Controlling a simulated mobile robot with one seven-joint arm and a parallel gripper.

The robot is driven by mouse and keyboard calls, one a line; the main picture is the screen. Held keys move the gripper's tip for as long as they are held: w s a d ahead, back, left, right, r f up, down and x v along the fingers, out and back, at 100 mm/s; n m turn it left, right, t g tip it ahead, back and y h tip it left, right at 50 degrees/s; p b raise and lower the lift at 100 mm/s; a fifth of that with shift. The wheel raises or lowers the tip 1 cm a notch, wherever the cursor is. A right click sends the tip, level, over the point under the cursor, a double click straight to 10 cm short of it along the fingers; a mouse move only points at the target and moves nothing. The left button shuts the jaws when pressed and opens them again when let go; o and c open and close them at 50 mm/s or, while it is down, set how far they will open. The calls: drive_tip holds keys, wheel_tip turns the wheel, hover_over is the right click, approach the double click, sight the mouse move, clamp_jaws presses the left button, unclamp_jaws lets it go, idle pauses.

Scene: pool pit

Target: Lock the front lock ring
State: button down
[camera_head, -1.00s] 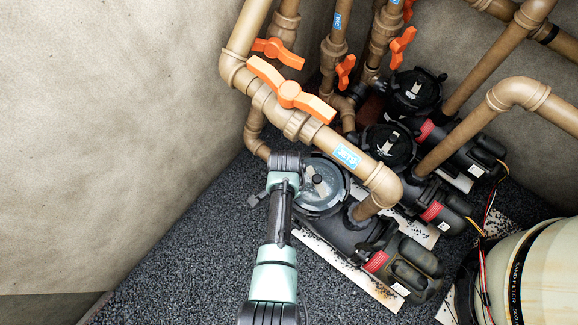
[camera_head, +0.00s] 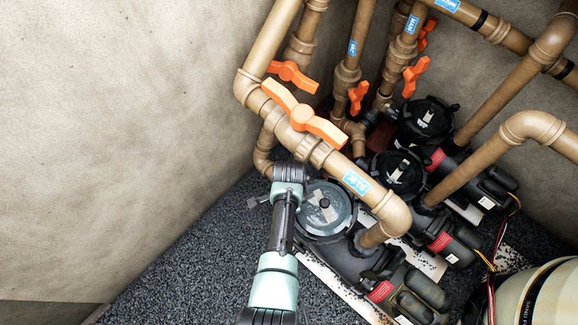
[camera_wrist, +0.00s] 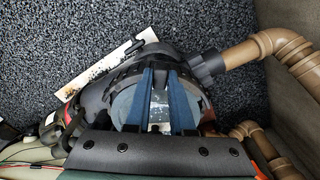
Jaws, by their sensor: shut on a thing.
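The front pump (camera_head: 360,262) is the nearest one. Its round grey see-through lid (camera_head: 335,216) sits inside a black lock ring (camera_head: 354,222). In the wrist view the lock ring (camera_wrist: 122,74) arcs around the lid behind my fingers. My gripper (camera_wrist: 160,70) has two blue fingers reaching over the lid to the ring's edge, with a narrow gap between them. It is shut on the lock ring, though the exact contact at the tips is hard to see. In the head view my wrist covers the ring's left side and hides the fingertips. I cannot tell whether the ring is locked.
A brown pipe with an orange valve handle (camera_head: 303,117) crosses just above my wrist. Two more pumps (camera_head: 401,173) (camera_head: 427,120) stand behind. A cream sand filter (camera_head: 545,298) is at lower right. The gravel floor (camera_head: 215,245) to the left is open, up to the bare wall (camera_head: 120,130).

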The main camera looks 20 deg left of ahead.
drive_tip(key=shift+w, duration=0.2)
drive_tip(key=c, duration=0.8)
unclamp_jaws()
drive_tip(key=shift+s, duration=0.1)
wheel_tip(320, 180, up, 8)
drive_tip(key=p, duration=0.4)
drive_tip(key=shift+f+p, duration=0.2)
drive_tip(key=shift+p, duration=0.1)
